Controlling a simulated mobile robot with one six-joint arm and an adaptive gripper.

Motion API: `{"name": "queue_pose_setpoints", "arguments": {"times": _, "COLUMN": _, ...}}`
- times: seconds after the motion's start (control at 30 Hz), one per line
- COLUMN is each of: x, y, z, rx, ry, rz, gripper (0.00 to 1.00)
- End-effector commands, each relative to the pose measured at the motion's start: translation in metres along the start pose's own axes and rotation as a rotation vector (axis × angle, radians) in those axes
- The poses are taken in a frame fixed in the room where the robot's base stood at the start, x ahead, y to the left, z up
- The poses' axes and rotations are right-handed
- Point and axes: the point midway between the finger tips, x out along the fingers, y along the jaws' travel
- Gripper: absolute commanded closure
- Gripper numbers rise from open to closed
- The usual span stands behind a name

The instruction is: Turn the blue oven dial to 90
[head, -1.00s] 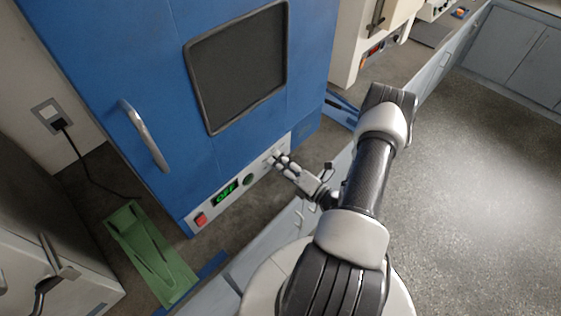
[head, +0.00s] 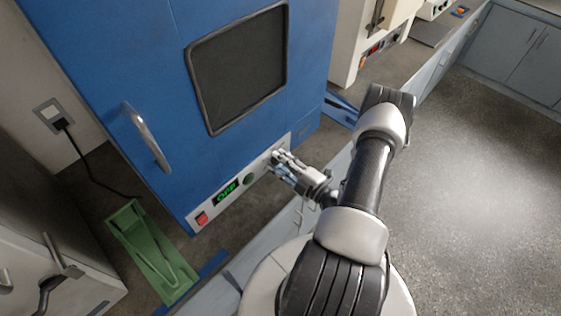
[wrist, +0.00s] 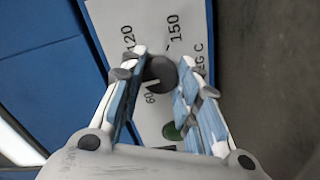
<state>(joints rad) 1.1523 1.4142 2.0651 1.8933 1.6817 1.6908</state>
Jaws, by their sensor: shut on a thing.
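The blue oven (head: 150,60) stands at the left, with a white control strip (head: 262,166) along its lower front. The round dark dial (wrist: 162,72) sits on the strip, with 60, 120 and 150 printed around it in the wrist view. My gripper (head: 277,158) is at the strip; in the wrist view its two fingers (wrist: 160,78) are closed around the dial, one on each side. The dial's pointer is not clear. The green display (head: 227,191) is lit, but its text is too small to read surely.
A red switch (head: 202,219) and a green round button (head: 249,179) are left of the dial. The oven door handle (head: 147,138) sticks out above. A green tray-like object (head: 150,255) lies on the counter at lower left. Open floor is at the right.

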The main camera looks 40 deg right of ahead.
Motion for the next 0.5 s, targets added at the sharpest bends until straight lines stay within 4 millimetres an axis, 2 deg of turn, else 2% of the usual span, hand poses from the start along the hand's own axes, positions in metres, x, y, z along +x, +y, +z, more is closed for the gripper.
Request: {"name": "queue_pose_setpoints", "arguments": {"times": 0.5, "x": -0.0001, "y": -0.0007, "z": -0.0002, "rx": 0.086, "ry": 0.000, "rz": -0.002, "gripper": 0.94}}
